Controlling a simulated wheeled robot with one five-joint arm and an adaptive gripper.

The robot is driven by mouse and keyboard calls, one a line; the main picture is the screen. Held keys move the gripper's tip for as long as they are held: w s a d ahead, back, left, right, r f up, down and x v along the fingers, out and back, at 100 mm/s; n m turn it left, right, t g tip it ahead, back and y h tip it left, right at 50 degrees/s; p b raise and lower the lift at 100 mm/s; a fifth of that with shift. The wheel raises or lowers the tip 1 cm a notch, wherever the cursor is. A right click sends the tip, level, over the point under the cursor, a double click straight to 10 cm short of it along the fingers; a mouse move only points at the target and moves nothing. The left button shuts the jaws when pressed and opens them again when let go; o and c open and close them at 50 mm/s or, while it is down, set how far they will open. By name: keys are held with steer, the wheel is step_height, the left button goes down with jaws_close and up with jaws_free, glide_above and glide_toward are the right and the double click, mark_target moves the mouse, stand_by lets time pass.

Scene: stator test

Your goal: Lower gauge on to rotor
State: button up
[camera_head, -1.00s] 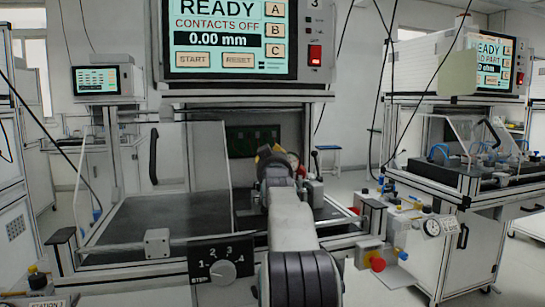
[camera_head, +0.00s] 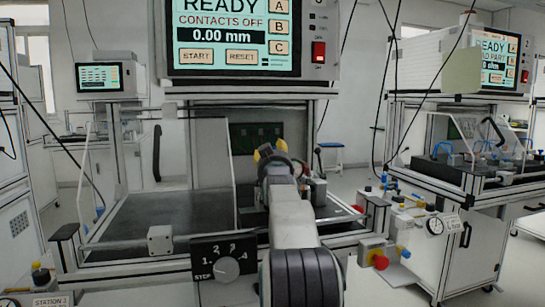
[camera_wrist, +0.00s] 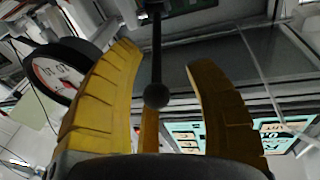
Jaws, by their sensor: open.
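My gripper (camera_head: 270,153) has yellow fingers and is raised over the right part of the bench's dark worktop. In the wrist view my gripper (camera_wrist: 163,58) is open, its fingers spread around a black lever with a ball end (camera_wrist: 156,95). The ball sits between the fingers; I cannot tell whether any finger touches it. A round dial gauge (camera_wrist: 62,74) with a white face and black rim is at the left, beside the left finger. The rotor cannot be made out; my arm hides much of the fixture in the head view.
The screen (camera_head: 240,38) above reads READY, CONTACTS OFF, 0.00 mm. A step knob (camera_head: 227,269) is on the bench front. The dark worktop (camera_head: 165,225) left of my arm is clear. A clear guard panel and frame posts surround it. A second bench stands at right.

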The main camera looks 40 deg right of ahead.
steer(key=shift+s, duration=0.15)
steer(key=shift+s+a, duration=0.4)
steer(key=v, duration=1)
steer(key=shift+a+f, duration=0.2)
steer(key=shift+a, duration=0.1)
steer(key=shift+s, duration=0.2)
